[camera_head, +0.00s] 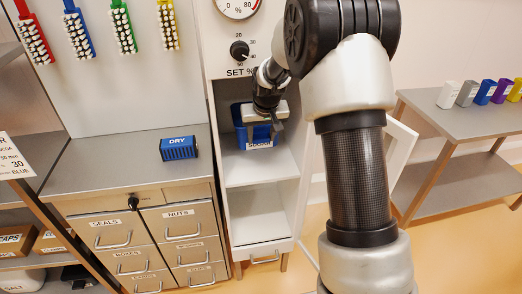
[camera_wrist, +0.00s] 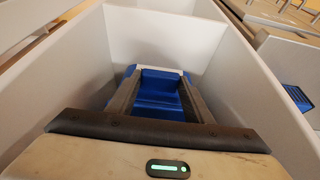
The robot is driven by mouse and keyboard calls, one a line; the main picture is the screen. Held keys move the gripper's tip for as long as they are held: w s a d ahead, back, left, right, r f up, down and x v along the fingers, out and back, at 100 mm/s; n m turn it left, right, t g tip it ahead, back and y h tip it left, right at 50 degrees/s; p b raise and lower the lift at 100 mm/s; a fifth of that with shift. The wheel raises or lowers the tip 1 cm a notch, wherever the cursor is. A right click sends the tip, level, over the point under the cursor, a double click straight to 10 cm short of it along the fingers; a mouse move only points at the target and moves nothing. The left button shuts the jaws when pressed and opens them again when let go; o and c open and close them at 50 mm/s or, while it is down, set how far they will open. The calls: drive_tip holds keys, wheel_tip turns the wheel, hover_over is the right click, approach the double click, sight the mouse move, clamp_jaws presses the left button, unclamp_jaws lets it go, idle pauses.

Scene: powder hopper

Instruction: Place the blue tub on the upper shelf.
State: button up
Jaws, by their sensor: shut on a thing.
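The blue tub (camera_head: 242,116) has a white label on its front. It is inside the upper compartment of the narrow white cabinet, over the upper shelf (camera_head: 250,172). I cannot tell whether its base touches the shelf. My gripper (camera_head: 272,128) is shut on the tub and hides part of it. In the wrist view the blue tub (camera_wrist: 160,88) sits between the two dark fingers of my gripper (camera_wrist: 158,78), with white cabinet walls around it.
The cabinet's white door (camera_head: 401,155) stands open at the right, behind my arm. A blue box marked DRY (camera_head: 178,149) lies on the grey counter (camera_head: 110,165) to the left. A lower shelf (camera_head: 260,228) is empty. Several colored containers stand on a side table (camera_head: 435,108).

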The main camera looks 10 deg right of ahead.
sight(262, 142)
drive_tip(key=shift+s+f, duration=0.1)
drive_tip(key=shift+f, duration=1.5)
drive_tip(key=f, duration=0.3)
drive_tip(key=shift+w+f, duration=0.15)
drive_tip(key=shift+w, duration=0.05)
drive_tip(key=shift+w+f, duration=0.1)
drive_tip(key=shift+w, duration=0.1)
drive_tip(key=shift+f, duration=0.1)
drive_tip(key=o, duration=1.2)
